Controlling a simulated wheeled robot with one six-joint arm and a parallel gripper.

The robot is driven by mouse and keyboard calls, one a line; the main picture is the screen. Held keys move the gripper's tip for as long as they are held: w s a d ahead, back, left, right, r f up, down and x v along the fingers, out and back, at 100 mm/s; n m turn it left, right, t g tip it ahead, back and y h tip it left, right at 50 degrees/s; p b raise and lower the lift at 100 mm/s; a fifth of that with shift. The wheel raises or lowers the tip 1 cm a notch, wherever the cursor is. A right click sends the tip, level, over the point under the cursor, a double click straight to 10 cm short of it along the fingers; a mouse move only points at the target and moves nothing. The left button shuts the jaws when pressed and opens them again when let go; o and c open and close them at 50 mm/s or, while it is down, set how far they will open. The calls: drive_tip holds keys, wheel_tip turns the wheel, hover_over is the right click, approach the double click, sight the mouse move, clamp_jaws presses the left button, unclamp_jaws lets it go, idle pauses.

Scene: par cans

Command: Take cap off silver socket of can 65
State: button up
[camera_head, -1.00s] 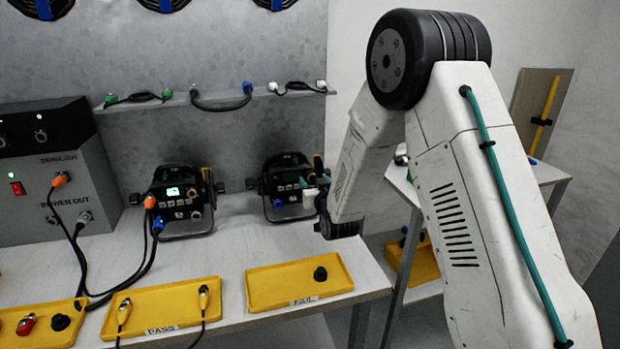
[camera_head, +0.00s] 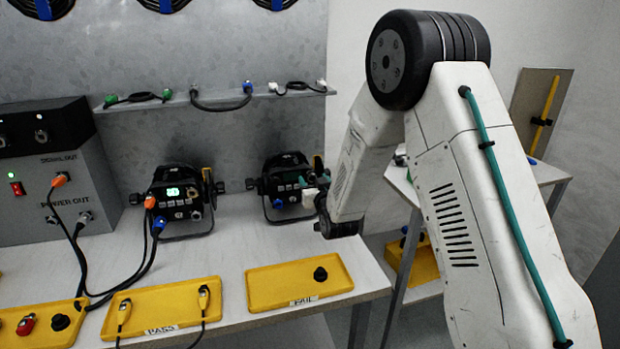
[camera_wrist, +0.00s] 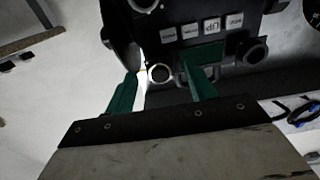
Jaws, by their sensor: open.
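Two black par cans stand on the bench in the head view. The right can (camera_head: 285,185) has my gripper (camera_head: 318,178) at its right side; a blue part shows low on its front. In the wrist view that can's panel (camera_wrist: 208,28) appears upside down, with labelled buttons and round silver-rimmed fittings. My gripper (camera_wrist: 161,88) is open, its two teal fingers apart. The can's number is not readable.
The left can (camera_head: 178,203) has a lit green display and orange and blue plugs with cables. Yellow trays marked PASS (camera_head: 165,306) and FAIL (camera_head: 290,299) lie along the front edge; the FAIL one holds a black round part (camera_head: 320,274). A cable shelf (camera_head: 215,98) is behind.

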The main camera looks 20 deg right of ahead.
clamp_jaws()
drive_tip(key=shift+s, duration=0.1)
drive_tip(key=shift+s, duration=2.9)
